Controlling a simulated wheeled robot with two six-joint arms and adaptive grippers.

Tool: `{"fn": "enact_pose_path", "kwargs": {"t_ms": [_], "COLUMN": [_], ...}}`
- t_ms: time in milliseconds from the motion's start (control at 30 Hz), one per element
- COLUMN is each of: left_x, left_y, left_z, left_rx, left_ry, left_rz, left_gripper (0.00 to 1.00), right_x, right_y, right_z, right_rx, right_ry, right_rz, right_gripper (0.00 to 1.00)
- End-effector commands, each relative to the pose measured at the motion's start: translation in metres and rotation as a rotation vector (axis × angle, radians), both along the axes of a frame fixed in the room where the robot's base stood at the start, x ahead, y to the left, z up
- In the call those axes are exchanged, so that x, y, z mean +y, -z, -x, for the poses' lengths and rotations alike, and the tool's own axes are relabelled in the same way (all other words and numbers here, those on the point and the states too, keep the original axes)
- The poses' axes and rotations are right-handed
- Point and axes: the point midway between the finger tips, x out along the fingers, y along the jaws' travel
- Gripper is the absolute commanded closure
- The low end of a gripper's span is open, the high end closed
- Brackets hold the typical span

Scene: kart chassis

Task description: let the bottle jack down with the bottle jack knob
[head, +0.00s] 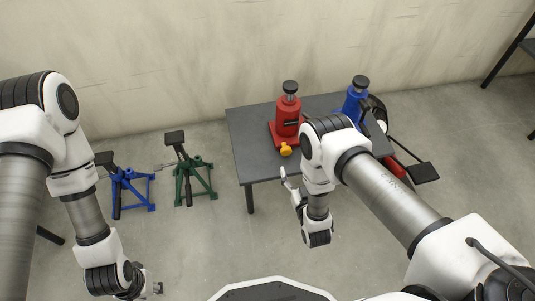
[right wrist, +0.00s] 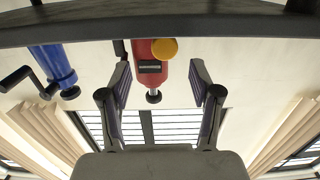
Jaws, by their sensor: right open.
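The red bottle jack (head: 288,121) stands upright on the grey table (head: 249,150), with a short length of silver ram under its black cap. Its yellow knob (head: 286,150) is low on the side facing me. My right gripper (head: 288,181) is open and empty, in front of the table edge and apart from the knob. In the right wrist view the picture is inverted; the red jack (right wrist: 150,66) and yellow knob (right wrist: 164,49) show beyond the spread fingers (right wrist: 160,83). My left gripper (head: 155,288) is at the lower left, far from the jack; its jaws are too small to judge.
A blue bottle jack (head: 353,103) stands to the right on the table, partly behind my right arm. A wheel and black parts (head: 377,112) are beside it. A blue stand (head: 128,188) and a green stand (head: 193,176) are on the floor left of the table.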

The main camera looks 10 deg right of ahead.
Motion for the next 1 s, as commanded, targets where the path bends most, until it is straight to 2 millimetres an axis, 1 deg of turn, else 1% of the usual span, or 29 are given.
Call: {"fn": "enact_pose_path", "kwargs": {"t_ms": [33, 167, 267, 400, 533, 633, 833, 867, 900, 967, 1000], "left_x": [0.0, 0.0, 0.0, 0.0, 0.0, 0.0, 0.0, 0.0, 0.0, 0.0, 0.0], "left_y": [0.012, 0.012, 0.017, 0.028, 0.034, 0.035, 0.034, 0.034, 0.034, 0.034, 0.034], "left_z": [0.0, 0.0, 0.0, 0.001, 0.001, 0.001, 0.001, 0.001, 0.001, 0.001, 0.001], "left_rx": [0.0, 0.001, 0.001, 0.001, 0.001, 0.001, 0.0, 0.0, 0.0, 0.0, 0.0], "left_ry": [0.001, 0.001, 0.001, 0.001, 0.001, 0.001, 0.001, 0.001, 0.001, 0.001, 0.001], "left_rz": [0.0, 0.0, 0.0, 0.0, 0.0, 0.0, 0.0, 0.0, 0.0, 0.0, 0.0], "left_gripper": [0.6, 0.6, 0.6, 0.6, 0.6, 0.6, 0.6, 0.6, 0.6, 0.6, 0.6], "right_x": [0.002, 0.004, 0.004, 0.005, 0.006, 0.006, 0.006, 0.006, 0.006, 0.006, 0.006], "right_y": [0.01, 0.004, 0.004, 0.005, 0.004, 0.003, 0.002, 0.002, 0.002, 0.003, 0.003], "right_z": [-0.001, -0.01, -0.026, -0.054, -0.073, -0.079, -0.08, -0.08, -0.08, -0.08, -0.08], "right_rx": [-0.033, -0.063, -0.063, -0.062, -0.059, -0.057, -0.056, -0.056, -0.056, -0.055, -0.055], "right_ry": [0.0, 0.0, 0.0, 0.0, 0.0, 0.0, 0.0, 0.0, 0.0, 0.0, 0.0], "right_rz": [-0.003, -0.006, -0.006, -0.005, -0.005, -0.005, -0.005, -0.005, -0.005, -0.005, -0.005], "right_gripper": [0.37, 0.37, 0.37, 0.37, 0.37, 0.37, 0.37, 0.44, 0.58, 0.79, 0.93]}}
